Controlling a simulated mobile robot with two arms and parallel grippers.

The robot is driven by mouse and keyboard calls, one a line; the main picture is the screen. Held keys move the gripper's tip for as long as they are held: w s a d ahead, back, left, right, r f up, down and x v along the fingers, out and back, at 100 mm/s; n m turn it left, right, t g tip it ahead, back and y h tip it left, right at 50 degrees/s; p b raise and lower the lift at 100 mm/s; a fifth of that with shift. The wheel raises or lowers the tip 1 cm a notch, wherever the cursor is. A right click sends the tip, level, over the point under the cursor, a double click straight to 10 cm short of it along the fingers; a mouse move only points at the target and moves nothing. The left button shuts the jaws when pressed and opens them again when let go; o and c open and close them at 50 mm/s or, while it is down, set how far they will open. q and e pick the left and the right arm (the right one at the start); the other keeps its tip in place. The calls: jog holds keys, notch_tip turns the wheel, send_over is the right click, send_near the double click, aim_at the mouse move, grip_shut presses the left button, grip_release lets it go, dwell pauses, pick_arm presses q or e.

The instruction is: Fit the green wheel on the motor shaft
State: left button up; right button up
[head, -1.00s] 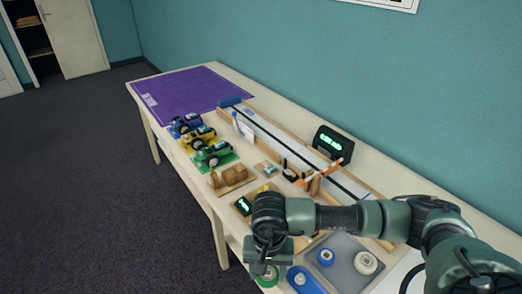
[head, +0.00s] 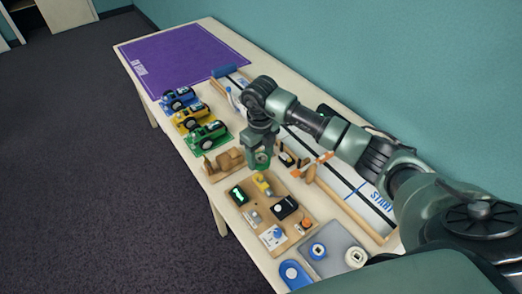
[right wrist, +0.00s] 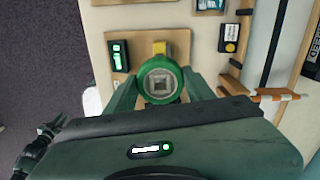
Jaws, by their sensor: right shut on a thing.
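The green wheel (head: 262,161) is held in my right gripper (head: 260,153), above the far end of a wooden board (head: 265,246). In the right wrist view the green wheel (right wrist: 144,72) sits between the two fingers, its pale hub with a square hole facing the camera. A yellow motor (head: 262,185) is on the board, just below the wheel in the head view. In the right wrist view the yellow motor (right wrist: 159,47) shows just beyond the wheel's rim. Its shaft is not discernible, and a gap appears between wheel and motor.
The board also holds a green-lit display (head: 238,195) and a black box (head: 285,207). A grey tray (head: 330,262) with two wheels is nearer. Toy cars (head: 207,135), a wooden stand (head: 224,162) and an orange-striped barrier (head: 313,166) stand around. The purple mat (head: 185,60) is clear.

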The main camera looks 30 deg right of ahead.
aim_at(260, 175)
jog(key=shift+s+f+b, duration=0.1)
jog(key=shift+f+b, duration=0.25)
jog(key=shift+f, duration=0.2)
notch_tip(260, 175, down, 3)
jog(key=shift+f+b, duration=0.1)
jog(key=shift+b, duration=0.95)
jog(key=shift+f+b, duration=0.45)
jog(key=shift+f, duration=0.1)
jog(key=shift+f+b, duration=1.5)
jog(key=shift+f, duration=0.05)
dwell(1.5)
jog(key=o, duration=1.8)
jog(key=shift+r, duration=0.1)
jog(key=shift+r+p, duration=2.65)
jog(key=shift+r, duration=1.2)
